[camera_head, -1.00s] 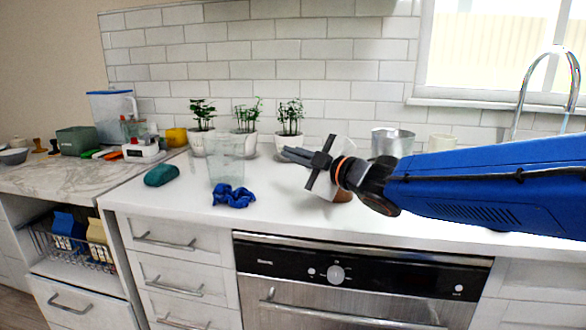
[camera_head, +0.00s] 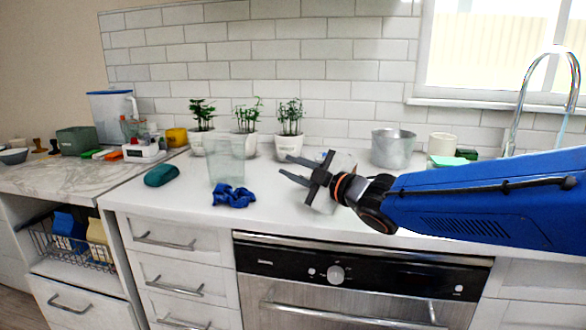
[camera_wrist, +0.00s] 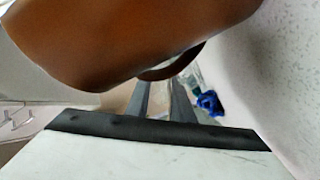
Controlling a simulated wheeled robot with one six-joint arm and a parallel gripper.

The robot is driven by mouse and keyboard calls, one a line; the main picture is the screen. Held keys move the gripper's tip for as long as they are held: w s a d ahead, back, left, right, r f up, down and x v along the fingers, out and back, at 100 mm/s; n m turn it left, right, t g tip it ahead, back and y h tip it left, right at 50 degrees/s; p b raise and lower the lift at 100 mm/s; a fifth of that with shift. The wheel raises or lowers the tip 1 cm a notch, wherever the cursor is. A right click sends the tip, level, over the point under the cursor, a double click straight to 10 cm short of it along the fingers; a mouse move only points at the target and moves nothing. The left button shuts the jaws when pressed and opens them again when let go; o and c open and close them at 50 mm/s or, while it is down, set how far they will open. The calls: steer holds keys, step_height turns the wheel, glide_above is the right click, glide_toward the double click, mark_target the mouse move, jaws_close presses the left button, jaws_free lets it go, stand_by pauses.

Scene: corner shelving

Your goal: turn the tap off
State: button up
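The tap (camera_head: 519,100) is a tall curved chrome spout at the right of the head view, in front of the window. Its lower part is hidden behind my blue arm, and I cannot make out its handle. My gripper (camera_head: 286,165) is over the counter, pointing left, well away from the tap. Its fingers stand apart with nothing seen between them. In the wrist view the fingers (camera_wrist: 160,102) show beneath a large brown curved thing (camera_wrist: 120,40) close to the camera. The tap is not in the wrist view.
A clear container (camera_head: 226,160), a blue crumpled cloth (camera_head: 233,197) and potted plants (camera_head: 290,130) are left of my gripper. A metal pot (camera_head: 393,148) and a cream cup (camera_head: 442,144) stand behind my arm.

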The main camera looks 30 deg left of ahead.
steer(key=shift+r, duration=0.1)
steer(key=shift+r, duration=0.1)
steer(key=v, duration=1.1)
steer(key=shift+s+d, duration=0.1)
steer(key=shift+d, duration=0.05)
steer(key=shift+s+d, duration=0.1)
steer(key=shift+d, duration=0.2)
jaws_close()
